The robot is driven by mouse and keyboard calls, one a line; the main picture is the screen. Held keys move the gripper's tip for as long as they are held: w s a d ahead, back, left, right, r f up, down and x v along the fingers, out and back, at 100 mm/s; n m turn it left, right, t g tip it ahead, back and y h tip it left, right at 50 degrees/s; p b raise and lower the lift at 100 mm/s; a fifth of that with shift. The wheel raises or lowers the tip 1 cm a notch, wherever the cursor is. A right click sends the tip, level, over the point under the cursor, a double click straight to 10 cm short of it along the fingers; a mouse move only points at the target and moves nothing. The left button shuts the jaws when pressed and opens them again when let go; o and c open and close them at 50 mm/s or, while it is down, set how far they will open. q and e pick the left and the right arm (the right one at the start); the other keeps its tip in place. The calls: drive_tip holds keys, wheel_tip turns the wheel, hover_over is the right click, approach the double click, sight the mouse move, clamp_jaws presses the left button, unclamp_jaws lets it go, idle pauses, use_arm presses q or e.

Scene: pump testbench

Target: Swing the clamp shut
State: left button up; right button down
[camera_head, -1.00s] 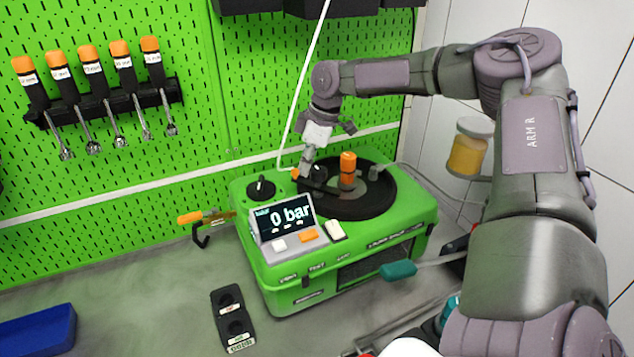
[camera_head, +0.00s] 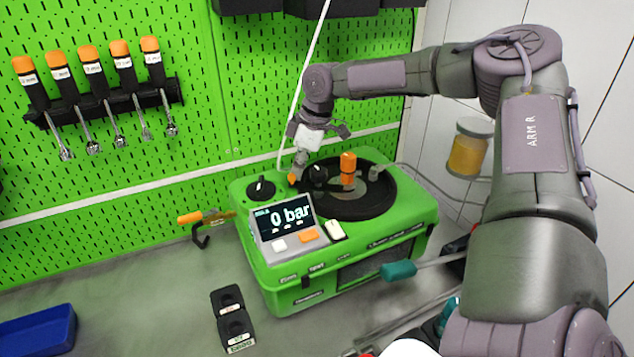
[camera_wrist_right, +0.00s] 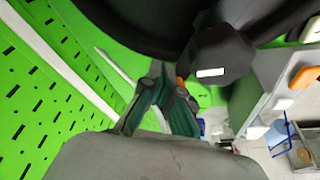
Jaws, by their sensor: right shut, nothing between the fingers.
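The black clamp piece (camera_head: 318,178) with an orange tip (camera_head: 293,180) seems to lie at the left side of the dark round top (camera_head: 360,210) of the green pump unit. My right gripper (camera_head: 298,174) is shut and empty, pointing down at the clamp's orange-tipped end. Whether it touches is unclear. An orange-topped post (camera_head: 348,165) stands upright on the round top. My left gripper is out of view.
The unit carries a display (camera_head: 285,216) reading 0 bar and a black knob (camera_head: 260,188). A green pegboard with tools (camera_head: 100,95) stands behind. A hose (camera_head: 420,180) leaves at the right. A black socket block (camera_head: 233,318) sits on the bench.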

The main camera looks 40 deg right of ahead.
drive_tip(key=shift+a, duration=0.15)
drive_tip(key=shift+s+a, duration=0.5)
drive_tip(key=shift+a, duration=0.4)
drive_tip(key=shift+s, duration=0.1)
drive_tip(key=shift+s+a, duration=0.2)
drive_tip(key=shift+w+r+p, duration=0.1)
drive_tip(key=shift+r+p, duration=0.05)
drive_tip(key=shift+p, duration=0.15)
drive_tip(key=shift+w+d+r+p, duration=0.2)
drive_tip(key=shift+r+p, duration=0.2)
drive_tip(key=shift+r, duration=0.1)
